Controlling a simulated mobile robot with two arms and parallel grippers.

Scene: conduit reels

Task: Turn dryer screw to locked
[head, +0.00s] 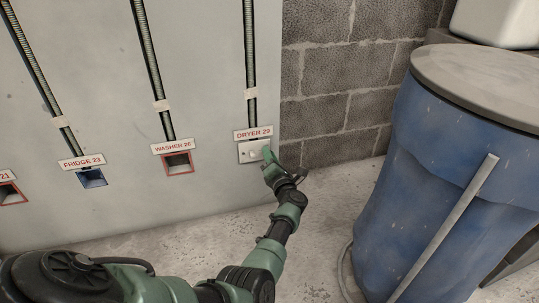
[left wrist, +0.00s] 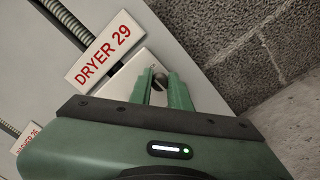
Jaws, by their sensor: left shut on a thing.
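The white dryer plate (head: 250,152) sits on the grey panel below the "DRYER 29" label (head: 253,133). My left gripper (head: 268,158) is at the right side of this plate. In the left wrist view, the two green fingers of my left gripper (left wrist: 160,80) are shut on the dark round dryer screw (left wrist: 159,75) on the plate. The fingers hide part of the screw, and I cannot tell which way its slot points. The label (left wrist: 103,50) is tilted in this view. My right gripper is not in view.
The washer box (head: 178,163) and the fridge box (head: 92,178) sit to the left on the panel, under conduits. A blue barrel (head: 440,150) with a grey lid stands at the right. A block wall (head: 340,80) is behind. Some floor between panel and barrel is clear.

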